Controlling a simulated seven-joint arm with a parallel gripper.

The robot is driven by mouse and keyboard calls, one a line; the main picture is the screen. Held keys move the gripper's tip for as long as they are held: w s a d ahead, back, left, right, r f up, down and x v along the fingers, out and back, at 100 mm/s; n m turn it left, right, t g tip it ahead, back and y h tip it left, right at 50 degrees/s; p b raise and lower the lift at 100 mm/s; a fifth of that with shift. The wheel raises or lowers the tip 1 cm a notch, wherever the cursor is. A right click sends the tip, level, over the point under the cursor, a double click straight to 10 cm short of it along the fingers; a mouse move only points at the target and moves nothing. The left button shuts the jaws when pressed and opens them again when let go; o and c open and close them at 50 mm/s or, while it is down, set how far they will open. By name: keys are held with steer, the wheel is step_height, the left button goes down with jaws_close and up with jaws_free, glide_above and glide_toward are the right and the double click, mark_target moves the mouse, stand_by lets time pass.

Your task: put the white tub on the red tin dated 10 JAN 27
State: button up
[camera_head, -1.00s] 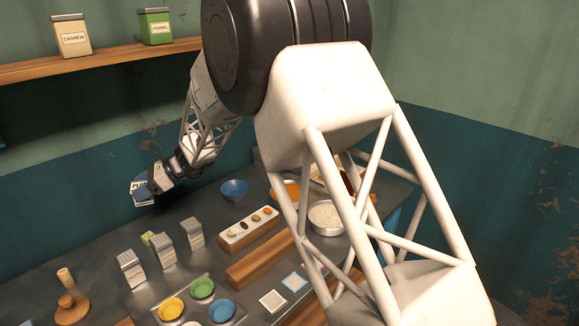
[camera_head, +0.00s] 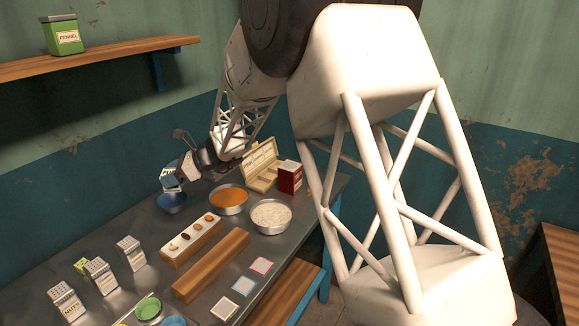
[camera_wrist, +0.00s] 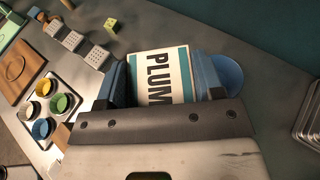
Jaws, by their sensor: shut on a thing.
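My gripper (camera_head: 178,178) is shut on a boxy white tub (camera_wrist: 158,72) with teal bands and the word PLUM. The tub shows between the blue fingers in the wrist view. In the head view the gripper is above or near a blue bowl (camera_head: 172,203), at the far side of the table. A red tin (camera_head: 290,177) stands upright at the table's far right, beside an open cream case. Its label is too small to read, so I cannot tell its date.
The open cream case (camera_head: 262,165), an orange-filled pan (camera_head: 229,201) and a pale-filled pan (camera_head: 271,216) lie near the red tin. A white sample tray (camera_head: 192,240) and a wooden block (camera_head: 211,265) are nearer. Several grater-topped tins (camera_head: 131,252) stand at left.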

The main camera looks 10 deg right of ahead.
steer(key=s+d+m+t+h, duration=0.2)
steer(key=d+m+t, duration=0.2)
steer(key=d, duration=1.5)
steer(key=s+d+m+t+h, duration=0.1)
steer(key=d+m+t+h, duration=0.1)
steer(key=d, duration=1.7)
steer(key=shift+s+d+r+m+t, duration=0.3)
steer(key=shift+s+m+t, duration=0.1)
steer(key=shift+m+t, duration=0.55)
glide_above(290, 165)
steer(key=shift+f, duration=0.7)
steer(key=shift+d, duration=0.1)
steer(key=shift+f, duration=0.1)
steer(key=shift+f, duration=1.65)
steer(key=shift+f, duration=0.15)
